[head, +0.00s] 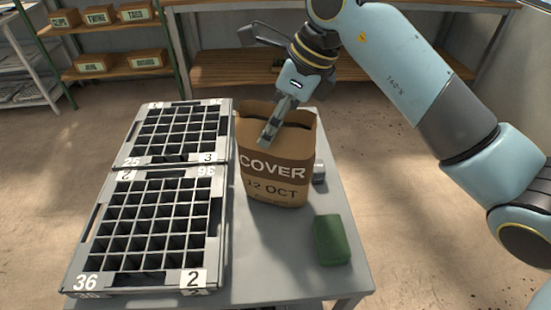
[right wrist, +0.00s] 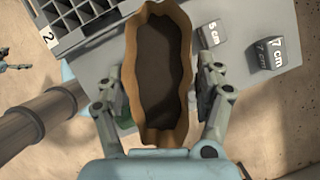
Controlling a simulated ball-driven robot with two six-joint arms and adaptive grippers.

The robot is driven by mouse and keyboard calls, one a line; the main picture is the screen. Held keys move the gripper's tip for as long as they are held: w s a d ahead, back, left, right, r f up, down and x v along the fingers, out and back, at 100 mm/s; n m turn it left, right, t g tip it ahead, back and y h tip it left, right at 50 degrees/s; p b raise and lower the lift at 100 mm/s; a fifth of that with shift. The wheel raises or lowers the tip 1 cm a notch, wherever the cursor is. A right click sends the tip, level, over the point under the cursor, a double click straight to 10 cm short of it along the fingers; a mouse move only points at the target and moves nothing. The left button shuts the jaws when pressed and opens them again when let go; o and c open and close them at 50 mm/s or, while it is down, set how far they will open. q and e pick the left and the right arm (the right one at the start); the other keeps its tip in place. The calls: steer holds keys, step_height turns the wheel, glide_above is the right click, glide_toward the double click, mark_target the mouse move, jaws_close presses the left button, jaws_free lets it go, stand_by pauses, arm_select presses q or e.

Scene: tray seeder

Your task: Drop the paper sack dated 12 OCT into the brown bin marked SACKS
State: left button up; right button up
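The brown paper sack (head: 272,175) reads COVER and 12 OCT and stands upright on the grey table. Its mouth is open and dark filling shows inside in the right wrist view (right wrist: 160,65). My right gripper (head: 272,128) is at the top of the sack. In the right wrist view its fingers (right wrist: 161,95) straddle the sack, one close along each side, with a narrow gap at the right finger. A small grey claw shape (right wrist: 14,66) at the left edge there looks like my left gripper; its fingers are unclear. No bin marked SACKS is visible.
A green block (head: 332,240) lies in front of the sack. Blocks marked 5 cm (right wrist: 209,35) and 7 cm (right wrist: 265,52) stand beyond it. Shelves with labelled boxes (head: 102,15) are behind.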

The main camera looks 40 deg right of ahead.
steer(key=c, duration=0.9)
steer(key=shift+o, duration=0.2)
